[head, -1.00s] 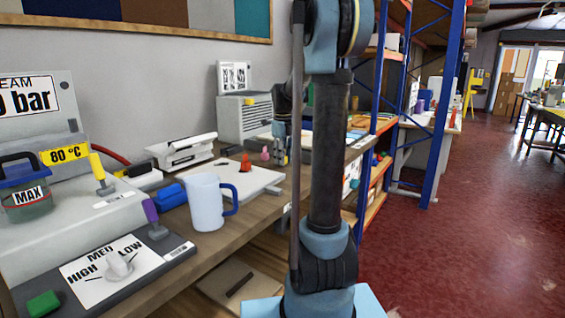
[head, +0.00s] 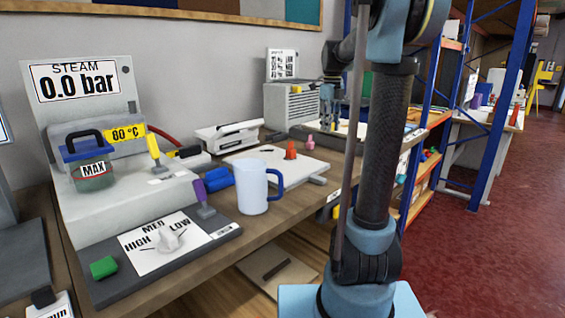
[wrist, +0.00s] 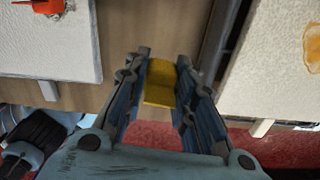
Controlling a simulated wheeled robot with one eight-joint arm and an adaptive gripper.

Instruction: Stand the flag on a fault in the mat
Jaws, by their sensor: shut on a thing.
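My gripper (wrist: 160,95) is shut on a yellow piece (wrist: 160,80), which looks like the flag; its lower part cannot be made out. In the head view my gripper (head: 327,108) is small, above the far part of the bench. A pale, cream-coloured surface (wrist: 262,75) with a brown-orange stain (wrist: 313,48) lies at the right of the wrist view, apart from the held piece. It looks like the mat, and only part of it shows. In the head view a pale board (head: 350,131) lies beyond the gripper.
A white board (head: 262,162) bears an orange-red object (head: 290,150); a pink object (head: 310,143) stands close by. A mug (head: 253,190), a steam unit (head: 85,100) and a stapler-like device (head: 228,131) stand on the bench. Blue shelving (head: 490,110) rises at the right.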

